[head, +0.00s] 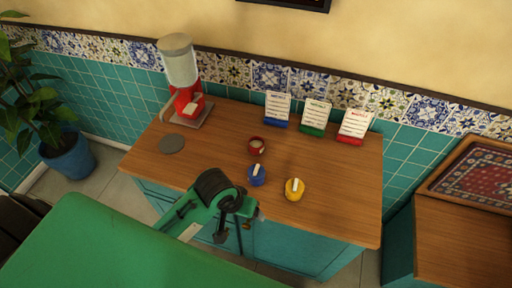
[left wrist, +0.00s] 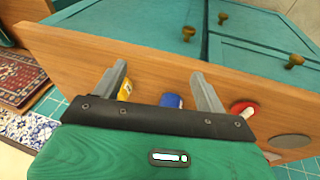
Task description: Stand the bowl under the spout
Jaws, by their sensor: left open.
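A dispenser (head: 181,68) with a red base, clear body and grey lid stands at the back left. Its red lower front (head: 190,104) has a pale part; the spout's exact shape is too small to tell. My left gripper (head: 238,228) is at the counter's front edge, nearer than the bowl. In the left wrist view its fingers (left wrist: 160,86) are apart and empty.
A blue pot (head: 257,176) and a yellow pot (head: 294,190) with white tops stand close to the gripper. A grey disc (head: 172,144) lies at the left. Blue, green and red-based cards (head: 315,117) stand at the back. The counter (head: 340,200) is clear at the right.

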